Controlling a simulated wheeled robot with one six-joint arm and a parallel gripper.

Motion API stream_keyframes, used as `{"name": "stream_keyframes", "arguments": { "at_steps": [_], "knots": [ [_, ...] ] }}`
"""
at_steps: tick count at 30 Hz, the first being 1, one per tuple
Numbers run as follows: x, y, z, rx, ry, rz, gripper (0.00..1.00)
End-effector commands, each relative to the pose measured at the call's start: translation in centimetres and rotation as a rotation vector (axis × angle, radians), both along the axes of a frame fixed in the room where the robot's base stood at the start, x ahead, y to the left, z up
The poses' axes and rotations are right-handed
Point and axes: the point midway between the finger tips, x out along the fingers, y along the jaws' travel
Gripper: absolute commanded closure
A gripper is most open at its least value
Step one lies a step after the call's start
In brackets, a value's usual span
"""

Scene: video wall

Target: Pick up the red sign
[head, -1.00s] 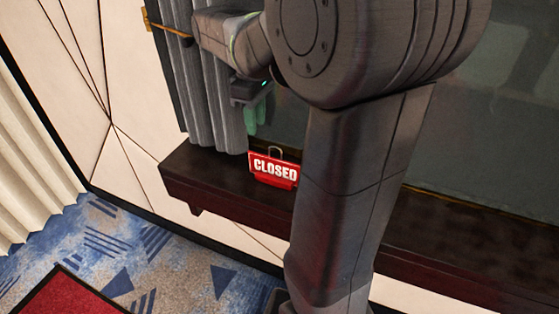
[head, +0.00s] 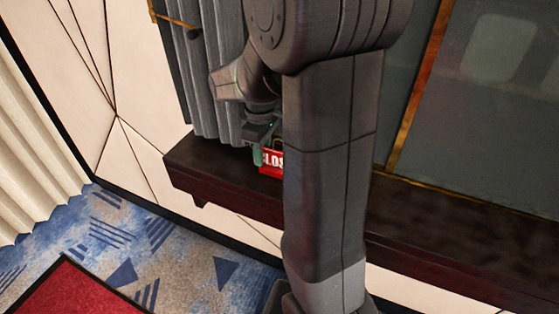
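The red sign (head: 271,164) with white letters stands on the dark wooden ledge (head: 215,178). Only its left part shows in the head view; my arm hides the rest. My gripper (head: 259,157) is low at the sign's upper left edge, and its green finger overlaps the sign in the picture. I cannot tell whether it touches the sign. Only one finger shows clearly, so its opening cannot be judged.
A grey curtain (head: 212,80) hangs just behind and left of my gripper. A dark glass panel (head: 480,110) rises behind the ledge on the right. Patterned blue carpet (head: 140,245) and a red mat (head: 75,290) lie on the floor at the lower left.

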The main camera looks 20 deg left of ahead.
Motion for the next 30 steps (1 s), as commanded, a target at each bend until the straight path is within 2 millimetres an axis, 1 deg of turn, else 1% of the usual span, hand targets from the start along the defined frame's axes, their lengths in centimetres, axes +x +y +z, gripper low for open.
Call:
{"name": "stream_keyframes", "arguments": {
  "at_steps": [4,6,9,20,23,26,30],
  "knots": [
    [0.0,0.0,0.0,0.000,0.000,0.000,0.69],
    [0.0,0.0,0.0,0.000,0.000,0.000,0.83],
    [0.0,0.0,0.0,0.000,0.000,0.000,1.00],
    [0.0,0.0,0.3,0.001,-0.001,0.000,1.00],
    [0.0,0.0,1.3,0.002,-0.002,0.000,1.00],
    [0.1,0.1,3.2,0.004,-0.003,0.000,1.00],
    [0.1,0.1,6.1,0.004,-0.004,0.000,1.00]
  ]
}}
